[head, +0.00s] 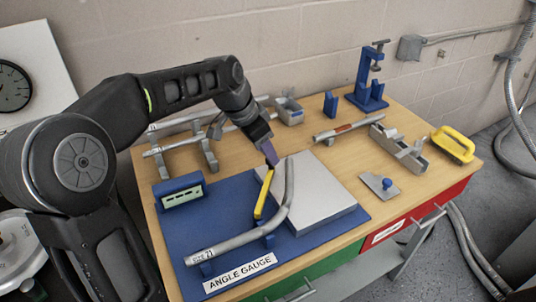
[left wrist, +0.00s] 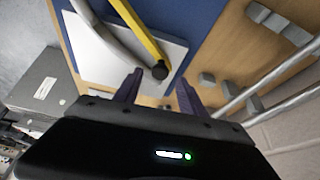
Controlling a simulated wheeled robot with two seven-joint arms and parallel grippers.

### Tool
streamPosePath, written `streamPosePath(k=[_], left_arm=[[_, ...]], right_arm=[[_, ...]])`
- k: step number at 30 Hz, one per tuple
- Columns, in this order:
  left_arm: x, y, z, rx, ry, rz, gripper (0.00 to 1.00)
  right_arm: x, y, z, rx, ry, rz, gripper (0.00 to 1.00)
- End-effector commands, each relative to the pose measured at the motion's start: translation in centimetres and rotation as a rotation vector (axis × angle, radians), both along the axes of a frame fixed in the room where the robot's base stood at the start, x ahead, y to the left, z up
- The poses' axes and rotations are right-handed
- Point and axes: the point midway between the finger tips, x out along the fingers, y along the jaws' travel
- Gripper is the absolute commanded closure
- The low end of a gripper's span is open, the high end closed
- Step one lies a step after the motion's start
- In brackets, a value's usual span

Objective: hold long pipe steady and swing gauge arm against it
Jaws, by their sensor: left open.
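A bent grey pipe (head: 238,242) lies on the blue angle gauge board (head: 222,206), its upper leg beside a grey plate (head: 323,196). The yellow gauge arm (head: 264,194) stands along the left of that upper leg, with a narrow gap visible. My left gripper (head: 271,160) is over the far end of the gauge arm. In the left wrist view its two fingers (left wrist: 160,90) are apart and empty. The gauge arm (left wrist: 140,30) ends there in a black knob (left wrist: 160,70) just ahead of the fingers. The pipe (left wrist: 98,30) shows left of the arm. My right gripper is out of view.
Straight pipes on grey supports (head: 208,150) stand behind the board. A small blue display box (head: 180,192) is at its left. A blue clamp stand (head: 368,82), another pipe (head: 348,130), a grey vise (head: 398,150) and a yellow-handled tool (head: 453,144) occupy the right side.

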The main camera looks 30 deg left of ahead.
Motion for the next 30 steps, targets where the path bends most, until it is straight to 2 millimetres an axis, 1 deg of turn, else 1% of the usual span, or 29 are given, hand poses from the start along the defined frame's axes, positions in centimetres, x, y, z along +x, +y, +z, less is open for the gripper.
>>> streamPosePath(k=[1,3,6,9,13,26,30], left_arm=[[-0.2,0.2,0.9,0.001,-0.004,0.001,0.52],[-0.6,0.5,2.0,0.001,-0.004,0.001,0.52],[-1.1,0.7,3.4,0.002,-0.003,0.000,0.52],[-1.5,0.9,4.3,0.001,-0.003,-0.001,0.52],[-1.7,1.0,4.7,0.001,0.000,-0.002,0.52],[-1.7,1.0,4.6,0.001,0.001,-0.001,0.52],[-1.7,1.0,5.4,0.000,0.000,-0.001,0.52]], right_arm=[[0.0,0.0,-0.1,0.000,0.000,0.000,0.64],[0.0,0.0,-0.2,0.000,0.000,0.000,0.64],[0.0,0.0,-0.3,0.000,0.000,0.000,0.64],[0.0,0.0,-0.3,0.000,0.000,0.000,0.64],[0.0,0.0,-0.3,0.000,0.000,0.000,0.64],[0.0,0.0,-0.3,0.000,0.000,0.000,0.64],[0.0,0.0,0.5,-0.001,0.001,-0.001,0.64]])
